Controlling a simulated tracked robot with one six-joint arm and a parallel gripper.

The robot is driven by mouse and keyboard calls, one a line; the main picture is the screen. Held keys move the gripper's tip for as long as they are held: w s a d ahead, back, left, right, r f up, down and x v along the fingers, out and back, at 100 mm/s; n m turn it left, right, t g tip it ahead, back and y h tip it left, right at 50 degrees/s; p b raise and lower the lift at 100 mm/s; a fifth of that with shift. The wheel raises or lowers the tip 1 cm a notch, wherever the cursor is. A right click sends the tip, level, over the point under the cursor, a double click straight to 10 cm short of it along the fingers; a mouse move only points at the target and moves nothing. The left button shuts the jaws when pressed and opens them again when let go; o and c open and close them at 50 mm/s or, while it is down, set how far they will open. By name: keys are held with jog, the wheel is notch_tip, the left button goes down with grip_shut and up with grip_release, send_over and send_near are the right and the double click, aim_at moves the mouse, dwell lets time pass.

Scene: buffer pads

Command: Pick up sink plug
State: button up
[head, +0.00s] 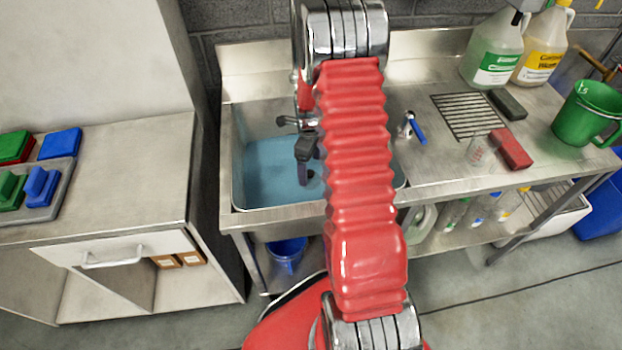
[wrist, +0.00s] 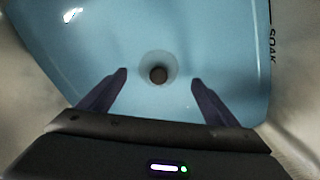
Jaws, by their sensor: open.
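The sink (head: 262,185) has a blue-looking basin, and a small dark round thing, which looks like the sink plug (wrist: 158,75), sits in the pale round drain recess. It is too small to tell the plug from the drain hole for certain. My gripper (head: 308,178) points down into the basin, over the drain area. In the wrist view its two dark fingers (wrist: 160,78) are open and apart, with the round thing between their tips in the picture. Nothing is held. How far the tips are above it I cannot tell.
A tap (head: 290,121) stands at the sink's back, close to my gripper. The metal drainboard on the right holds a blue-handled item (head: 414,128), a red block (head: 511,149), a green jug (head: 587,114) and bottles (head: 494,50). Sink walls surround my gripper.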

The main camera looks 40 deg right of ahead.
aim_at(309, 172)
notch_tip(309, 172, down, 5)
jog(key=shift+a+r, duration=0.1)
jog(key=shift+a, duration=0.05)
dwell(0.6)
jog(key=c, duration=1.1)
jog(key=shift+c, duration=0.2)
notch_tip(309, 172, up, 10)
jog(key=shift+r, duration=0.1)
dwell(0.5)
